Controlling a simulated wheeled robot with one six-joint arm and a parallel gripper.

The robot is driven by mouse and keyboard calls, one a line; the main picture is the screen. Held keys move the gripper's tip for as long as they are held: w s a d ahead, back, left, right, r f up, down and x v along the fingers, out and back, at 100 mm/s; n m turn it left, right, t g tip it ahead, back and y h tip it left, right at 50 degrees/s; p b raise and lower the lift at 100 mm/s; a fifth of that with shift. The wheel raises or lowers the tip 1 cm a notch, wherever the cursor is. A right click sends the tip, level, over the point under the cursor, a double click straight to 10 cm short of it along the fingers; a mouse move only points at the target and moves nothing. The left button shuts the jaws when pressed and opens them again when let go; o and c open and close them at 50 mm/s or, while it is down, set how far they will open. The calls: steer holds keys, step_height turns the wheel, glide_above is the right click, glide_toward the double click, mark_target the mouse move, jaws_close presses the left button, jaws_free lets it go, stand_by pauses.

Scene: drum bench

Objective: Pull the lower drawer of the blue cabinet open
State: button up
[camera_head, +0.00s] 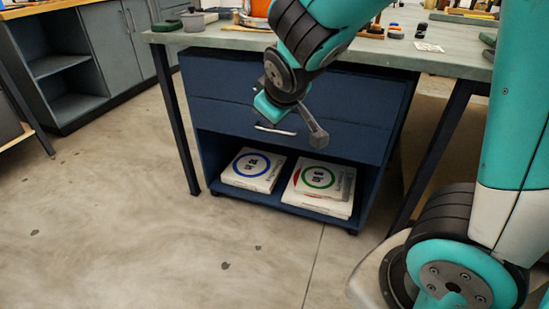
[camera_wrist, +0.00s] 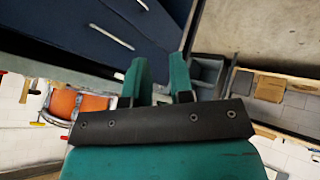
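The blue cabinet (camera_head: 225,85) stands under the workbench, with two drawers above an open shelf. The lower drawer (camera_head: 225,112) looks shut, with its front level with the upper one. Its pale bar handle (camera_head: 275,130) shows just below my gripper (camera_head: 291,112). The upper drawer's handle is mostly hidden by my arm. In the wrist view the picture is turned over; the upper handle (camera_wrist: 107,38) and the lower handle (camera_wrist: 143,5) both show. My gripper (camera_wrist: 162,78) has its two teal fingers apart with nothing between them, in front of the cabinet and off both handles.
White boxes (camera_head: 252,170) with blue and green rings lie on the cabinet's shelf. Dark bench legs (camera_head: 178,120) stand at both sides. The workbench top (camera_head: 215,37) holds several items. The concrete floor (camera_head: 150,220) in front is clear.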

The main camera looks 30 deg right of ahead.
steer(key=w+d+f+n+t+h+b, duration=0.1)
steer(key=w+d+f+t+h+b, duration=0.2)
steer(key=f+b, duration=0.55)
steer(key=w+d+f+n+t+h+b, duration=0.1)
steer(key=w+d+f+h+b, duration=0.15)
steer(key=d+f+b, duration=0.45)
steer(key=n+t+h+b, duration=0.1)
steer(key=n+t+b, duration=0.55)
steer(key=b, duration=1.25)
glide_toward(275, 131)
steer(key=shift+n+g, duration=0.25)
steer(key=shift+n, duration=0.1)
steer(key=p+x, duration=0.9)
steer(key=p, duration=1.2)
steer(key=shift+a+r, duration=0.1)
steer(key=shift+x, duration=0.85)
jaws_close()
